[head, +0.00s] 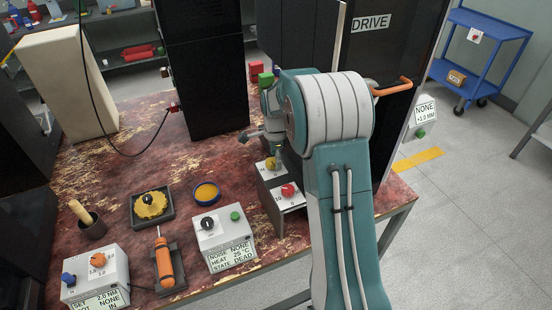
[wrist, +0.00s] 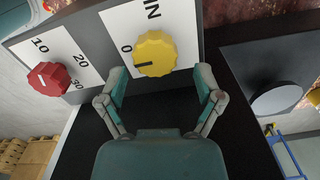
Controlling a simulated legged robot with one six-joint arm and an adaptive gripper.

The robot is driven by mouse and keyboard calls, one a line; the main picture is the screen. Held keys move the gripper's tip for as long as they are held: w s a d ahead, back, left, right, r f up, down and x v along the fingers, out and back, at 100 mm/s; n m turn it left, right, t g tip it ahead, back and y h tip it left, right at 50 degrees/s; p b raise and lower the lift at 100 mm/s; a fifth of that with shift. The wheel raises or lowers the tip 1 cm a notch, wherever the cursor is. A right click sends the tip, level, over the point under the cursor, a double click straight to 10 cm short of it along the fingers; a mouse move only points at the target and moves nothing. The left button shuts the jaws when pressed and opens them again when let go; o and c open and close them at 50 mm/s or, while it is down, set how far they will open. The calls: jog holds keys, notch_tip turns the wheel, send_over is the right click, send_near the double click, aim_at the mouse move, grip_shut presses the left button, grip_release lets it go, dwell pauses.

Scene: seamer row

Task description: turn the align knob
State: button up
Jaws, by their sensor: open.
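A two-knob control box (head: 296,204) stands near the table's right edge. Its yellow knob (head: 271,163) and red knob (head: 288,190) also show in the wrist view, as the yellow knob (wrist: 155,53) and the red knob (wrist: 48,82). No full "align" label is readable; only "IN" and "0" show by the yellow knob. My gripper (wrist: 161,78) is open and empty, its fingertips just short of the yellow knob, one to each side. In the head view my gripper (head: 277,150) is over the yellow knob, partly hidden by my arm.
A black DRIVE cabinet (head: 405,50) with an orange handle (head: 393,88) stands behind my arm. A black tower (head: 204,80) rises at the back.

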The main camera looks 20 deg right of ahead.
jog(key=shift+a+f, duration=0.1)
jog(key=shift+a, duration=1)
jog(key=shift+c, duration=1)
jog(key=shift+d, duration=0.5)
jog(key=c, duration=0.9)
jog(key=shift+d, duration=0.15)
jog(key=shift+c, duration=0.2)
